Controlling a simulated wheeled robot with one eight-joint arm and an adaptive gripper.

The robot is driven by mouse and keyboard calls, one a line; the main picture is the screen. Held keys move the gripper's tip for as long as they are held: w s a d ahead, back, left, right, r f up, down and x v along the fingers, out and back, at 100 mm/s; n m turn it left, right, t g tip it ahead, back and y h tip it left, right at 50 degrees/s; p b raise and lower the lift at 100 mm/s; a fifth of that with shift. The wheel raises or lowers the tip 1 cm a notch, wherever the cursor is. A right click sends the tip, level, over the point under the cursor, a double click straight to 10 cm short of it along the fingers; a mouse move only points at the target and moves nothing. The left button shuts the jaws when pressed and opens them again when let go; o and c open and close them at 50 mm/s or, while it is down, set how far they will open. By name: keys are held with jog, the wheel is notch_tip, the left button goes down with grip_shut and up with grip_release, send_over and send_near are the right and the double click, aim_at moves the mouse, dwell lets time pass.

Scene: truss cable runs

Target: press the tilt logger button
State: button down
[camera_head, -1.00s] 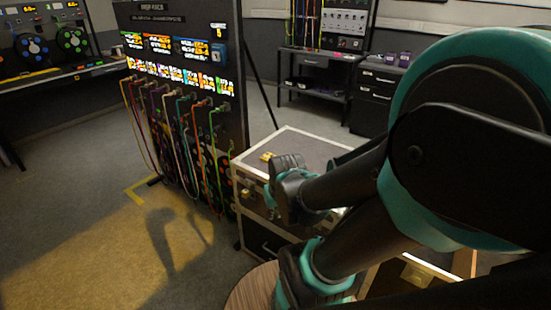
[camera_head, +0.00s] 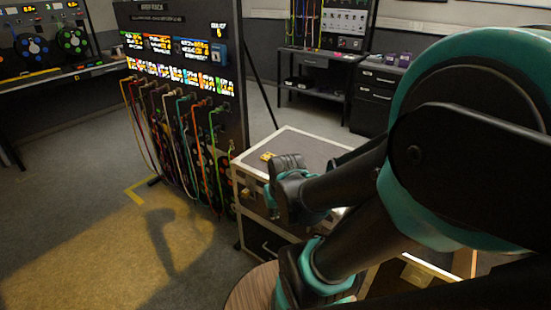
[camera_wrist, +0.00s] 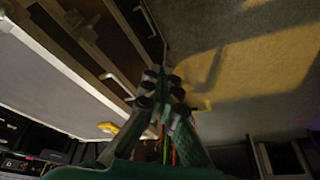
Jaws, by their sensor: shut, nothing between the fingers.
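My gripper shows in the wrist view (camera_wrist: 161,92), with its dark fingertips together and nothing held between them. It hangs in the air beside the edge of a case, over the floor. No button can be identified as the tilt logger's. A dark panel stand (camera_head: 236,125) at left centre carries lit label rows and a small blue box (camera_head: 217,54) at its upper right; I cannot tell whether that is the logger.
The metal-edged case (camera_head: 303,146) stands close to my arm, with a small yellow object (camera_head: 267,156) on top. Coloured cables (camera_head: 200,135) hang from the panel. A bench with reels (camera_head: 65,78) is at left, a dark cabinet (camera_head: 376,97) at the back. Floor before the panel is clear.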

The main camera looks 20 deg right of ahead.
dwell(0.4)
jog(key=w+d+r+m+t, duration=0.1)
jog(key=w+d, duration=0.3)
jog(key=w, duration=0.8)
jog(key=w+d+r+m+t+y, duration=0.1)
jog(key=w+d+r+m+t, duration=0.1)
jog(key=w, duration=0.9)
jog(key=w+d+r+m+t+y, duration=0.1)
jog(key=w+d+r+m, duration=0.2)
jog(key=w, duration=0.9)
jog(key=d+r, duration=0.1)
jog(key=d, duration=0.2)
jog(key=shift+w+r+m+t, duration=0.3)
jog(key=shift+t, duration=0.1)
jog(key=shift+f, duration=4.4)
jog(key=shift+f, duration=0.2)
jog(key=shift+f, duration=0.2)
